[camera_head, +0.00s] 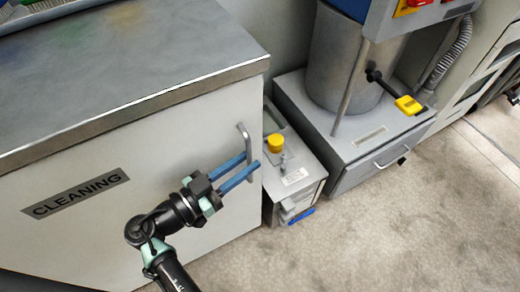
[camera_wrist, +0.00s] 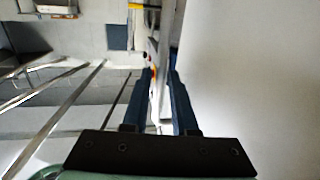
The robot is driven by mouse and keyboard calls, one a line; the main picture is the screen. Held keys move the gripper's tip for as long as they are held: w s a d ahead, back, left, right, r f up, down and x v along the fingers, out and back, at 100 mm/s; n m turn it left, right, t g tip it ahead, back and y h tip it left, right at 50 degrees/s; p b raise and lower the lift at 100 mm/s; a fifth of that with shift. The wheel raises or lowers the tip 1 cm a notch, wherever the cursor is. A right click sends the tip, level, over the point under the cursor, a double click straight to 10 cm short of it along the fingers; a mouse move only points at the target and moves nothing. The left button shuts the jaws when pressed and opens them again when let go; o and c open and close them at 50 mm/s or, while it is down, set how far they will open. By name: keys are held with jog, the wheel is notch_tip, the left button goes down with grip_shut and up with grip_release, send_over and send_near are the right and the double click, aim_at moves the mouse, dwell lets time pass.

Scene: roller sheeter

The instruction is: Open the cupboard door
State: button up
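The cupboard (camera_head: 110,235) is white with a grey metal top and a black-on-grey CLEANING label (camera_head: 76,192). Its front door looks shut, with no gap visible. A vertical metal bar handle (camera_head: 243,136) stands near the door's right edge. My gripper (camera_head: 251,160) has two blue fingers, spread apart, with their tips at the handle. In the wrist view, the fingers (camera_wrist: 161,72) are also apart, and a pale upright bar, seemingly the handle, shows between them. Whether either finger touches it cannot be told.
A small grey unit with a yellow cap (camera_head: 275,143) stands on the floor right of the cupboard. A machine with a grey cylinder and drawer base (camera_head: 345,150) stands behind it. The concrete floor (camera_head: 400,230) in front is clear.

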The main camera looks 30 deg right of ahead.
aim_at(260, 153)
jog(key=shift+x, duration=2.4)
grip_shut()
jog(key=shift+a, duration=0.1)
